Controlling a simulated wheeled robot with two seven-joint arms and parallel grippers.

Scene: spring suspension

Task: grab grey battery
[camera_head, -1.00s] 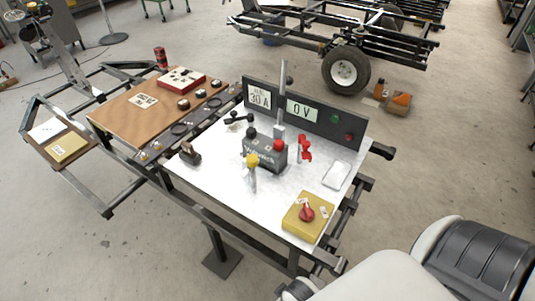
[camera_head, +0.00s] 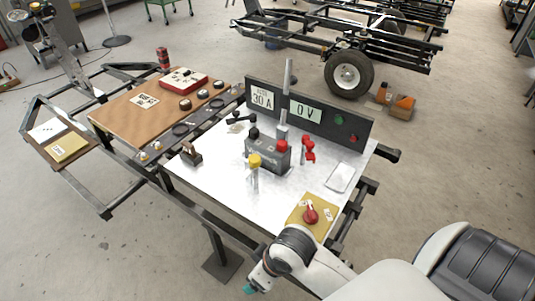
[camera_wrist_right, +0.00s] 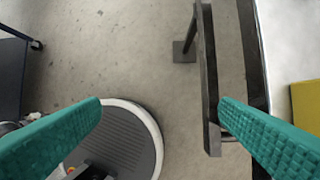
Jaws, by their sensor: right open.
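The grey battery (camera_head: 268,153) stands upright on the white table top (camera_head: 212,168), in front of the dark meter panel. A red knob sits at its right end, a dark one at its left. A yellow-topped clamp (camera_head: 254,163) stands close before it and hides part of its front. My right gripper (camera_head: 250,289) is low at the bottom of the head view, in front of the table and well away from the battery. In the right wrist view its teal fingers (camera_wrist_right: 160,108) are wide apart with nothing between them. My left gripper is out of view.
The meter panel (camera_head: 310,113) stands behind the battery. A red clamp (camera_head: 308,149) is right of it, a white tray (camera_head: 340,177) farther right. Dark frame bars (camera_wrist_right: 207,75) edge the table.

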